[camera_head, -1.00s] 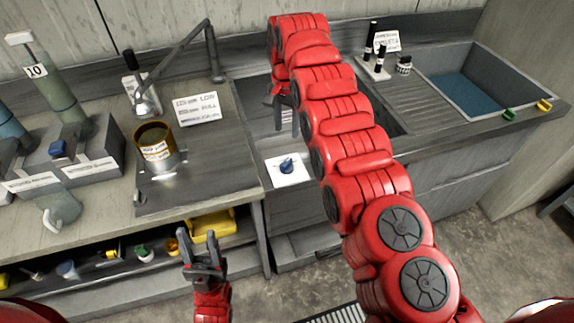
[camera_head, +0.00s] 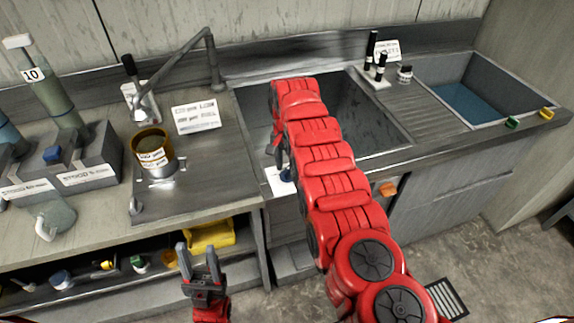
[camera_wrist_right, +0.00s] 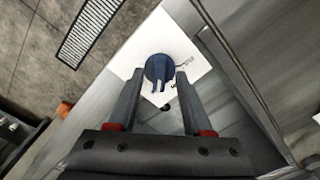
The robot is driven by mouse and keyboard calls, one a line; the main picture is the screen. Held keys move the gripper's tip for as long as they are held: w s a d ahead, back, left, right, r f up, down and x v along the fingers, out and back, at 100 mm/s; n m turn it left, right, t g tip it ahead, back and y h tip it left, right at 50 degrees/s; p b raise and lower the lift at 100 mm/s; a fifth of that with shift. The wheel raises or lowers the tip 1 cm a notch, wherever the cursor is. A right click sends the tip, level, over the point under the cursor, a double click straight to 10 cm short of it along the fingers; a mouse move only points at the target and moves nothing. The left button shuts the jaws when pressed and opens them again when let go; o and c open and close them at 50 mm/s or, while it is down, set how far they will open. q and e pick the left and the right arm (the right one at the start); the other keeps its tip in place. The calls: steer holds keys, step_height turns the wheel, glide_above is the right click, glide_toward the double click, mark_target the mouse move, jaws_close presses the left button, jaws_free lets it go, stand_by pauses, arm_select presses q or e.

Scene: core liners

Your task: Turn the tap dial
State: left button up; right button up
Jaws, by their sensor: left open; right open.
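The dark blue tap dial sits on a white plate at the front of the grey sink. In the head view only a sliver of the dial (camera_head: 287,175) shows beside my red right arm. In the right wrist view the dial (camera_wrist_right: 158,66) shows whole, with a fin-like grip, against the white plate (camera_wrist_right: 172,38). My right gripper (camera_wrist_right: 160,76) is open, its two fingertips on either side of the dial; contact cannot be told. In the head view it (camera_head: 281,160) is mostly hidden by the arm. My left gripper (camera_head: 200,250) is open and empty, low before the bench.
The left bench holds a brown-rimmed pot (camera_head: 153,150), a jointed lamp-like arm (camera_head: 180,72) and grey blocks (camera_head: 85,160). An orange knob (camera_head: 388,189) is on the cabinet front. A blue basin (camera_head: 468,100) is at the right. Free floor lies in front.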

jaws_close()
